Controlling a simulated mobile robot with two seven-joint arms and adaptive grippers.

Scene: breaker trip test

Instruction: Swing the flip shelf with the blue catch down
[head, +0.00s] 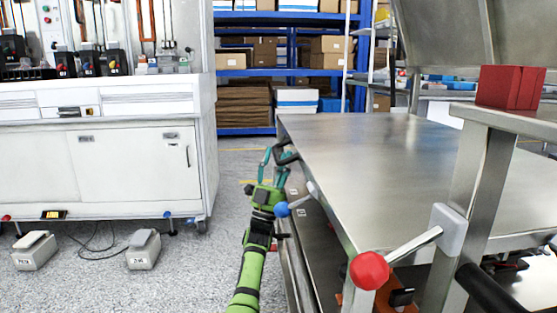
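The blue catch (282,209) is a blue ball on a short lever from a pale mount (311,188) at the left side of the steel bench. A broad, flat steel shelf (390,150) lies level above it; I cannot tell for sure that this is the catch's shelf. My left gripper (276,153) has green links and teal fingers. It is beside the shelf's left edge, beyond the blue ball, with its fingers apart. A black loop-like part (286,151) is at the fingertips; contact is unclear. My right gripper is out of view.
A red ball lever (369,270) is on the near steel post. A red block (510,87) sits on a ledge at right. A steel panel (470,35) leans up behind. A white cabinet (105,160) stands left, with two pedals on the floor. Open floor lies between.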

